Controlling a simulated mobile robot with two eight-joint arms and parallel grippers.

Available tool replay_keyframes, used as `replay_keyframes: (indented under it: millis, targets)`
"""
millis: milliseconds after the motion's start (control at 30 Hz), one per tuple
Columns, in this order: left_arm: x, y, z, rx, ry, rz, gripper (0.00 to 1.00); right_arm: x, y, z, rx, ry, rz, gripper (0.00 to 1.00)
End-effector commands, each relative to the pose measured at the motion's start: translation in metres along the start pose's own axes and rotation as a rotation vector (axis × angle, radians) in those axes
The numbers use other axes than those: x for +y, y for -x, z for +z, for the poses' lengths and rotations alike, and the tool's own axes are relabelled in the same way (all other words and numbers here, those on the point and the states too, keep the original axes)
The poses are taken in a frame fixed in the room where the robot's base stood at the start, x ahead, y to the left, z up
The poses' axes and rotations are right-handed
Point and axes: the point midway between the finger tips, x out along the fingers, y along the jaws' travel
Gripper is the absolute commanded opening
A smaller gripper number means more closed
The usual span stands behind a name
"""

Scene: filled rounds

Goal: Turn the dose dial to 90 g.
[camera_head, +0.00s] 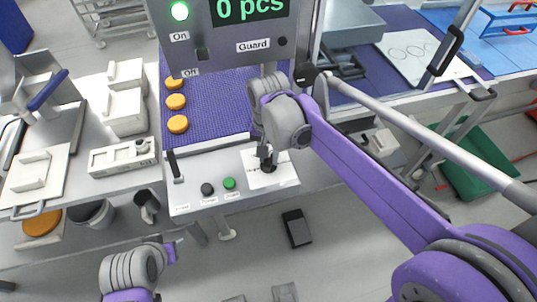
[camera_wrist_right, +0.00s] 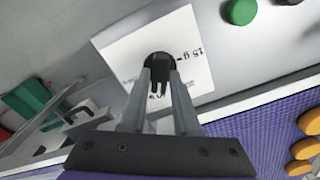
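The dose dial is a black knob (camera_wrist_right: 158,62) on a white scale plate (camera_wrist_right: 122,52) in the right wrist view. A "15 g" mark shows to the right of the knob; the other marks are hidden or unreadable. In the head view, the plate (camera_head: 287,177) lies at the right end of the grey control panel. My right gripper (camera_wrist_right: 160,78) reaches down onto the dial, its fingers on either side of the knob's dark grip and appearing closed on it. The dial's pointer is hidden. My left gripper (camera_head: 174,248) is low at the left, away from the panel, its fingers unclear.
The panel also has a green button (camera_head: 229,183), a black button (camera_head: 207,189) and a black lever (camera_head: 174,166). A display (camera_head: 249,10) above reads "0 pcs", beside a lit green lamp (camera_head: 180,11). Orange rounds (camera_head: 177,124) lie on the purple mat (camera_head: 220,105).

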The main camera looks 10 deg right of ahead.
Motion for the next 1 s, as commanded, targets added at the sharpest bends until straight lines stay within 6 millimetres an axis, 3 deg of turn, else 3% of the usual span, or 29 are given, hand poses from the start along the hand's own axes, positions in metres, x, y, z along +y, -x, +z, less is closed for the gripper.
replay_keyframes:
  millis: [33,100,133,467,1000]
  targets:
    - [0.000,0.000,0.000,0.000,0.000,0.000,0.50,0.000,0.000,0.000,0.000,0.000,0.000,0.41]
    - [0.000,0.000,0.000,0.000,0.000,0.000,0.50,0.000,0.000,0.000,0.000,0.000,0.000,0.54]
    - [0.000,0.000,0.000,0.000,0.000,0.000,0.50,0.000,0.000,0.000,0.000,0.000,0.000,0.55]
    - [0.000,0.000,0.000,0.000,0.000,0.000,0.50,0.000,0.004,0.000,0.000,0.001,0.000,0.55]
    - [0.000,0.008,-0.006,0.004,0.000,0.000,0.50,0.000,0.096,0.000,0.000,0.001,0.000,0.55]
